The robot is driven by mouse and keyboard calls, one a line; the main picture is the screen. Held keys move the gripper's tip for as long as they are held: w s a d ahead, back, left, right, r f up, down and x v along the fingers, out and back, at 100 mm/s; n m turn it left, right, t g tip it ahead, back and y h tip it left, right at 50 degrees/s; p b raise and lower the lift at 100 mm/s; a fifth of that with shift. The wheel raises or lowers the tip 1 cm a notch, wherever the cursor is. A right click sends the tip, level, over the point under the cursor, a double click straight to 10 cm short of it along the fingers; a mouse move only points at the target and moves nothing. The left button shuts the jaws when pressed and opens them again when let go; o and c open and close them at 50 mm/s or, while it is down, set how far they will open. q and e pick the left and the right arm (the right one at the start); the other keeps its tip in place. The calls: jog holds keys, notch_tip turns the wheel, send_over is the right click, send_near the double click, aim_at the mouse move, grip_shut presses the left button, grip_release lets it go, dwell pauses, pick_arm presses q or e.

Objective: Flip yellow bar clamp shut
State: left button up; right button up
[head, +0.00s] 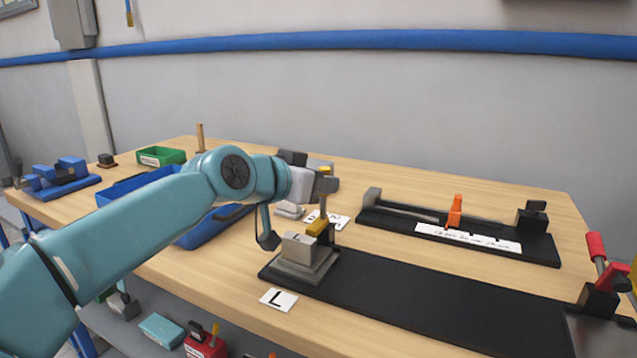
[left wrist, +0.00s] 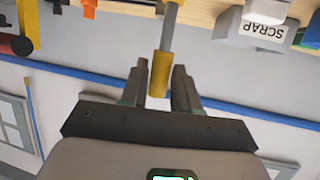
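The yellow bar clamp (head: 318,227) stands on a grey block (head: 305,258) at the left end of a long black plate. Its grey rod rises up to my left gripper (head: 325,186), which hides the upper part. In the left wrist view, the rod ends in a yellow handle (left wrist: 160,74). The handle's end lies between the two fingers of my left gripper (left wrist: 162,82). The fingers lie close on both sides of it; I cannot tell whether they press on it. My right gripper is not in view.
Behind the plate, a black fixture (head: 480,234) carries an orange piece (head: 455,211). A red-handled clamp (head: 597,247) stands at the right edge. A blue bin (head: 200,235) sits behind my left arm. A card marked L (head: 278,299) lies in front of the block.

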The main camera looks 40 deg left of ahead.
pick_arm(q)
jog(key=shift+o, duration=0.9)
jog(key=v, duration=1.6)
jog(key=shift+r, duration=0.2)
jog(key=shift+s, duration=0.1)
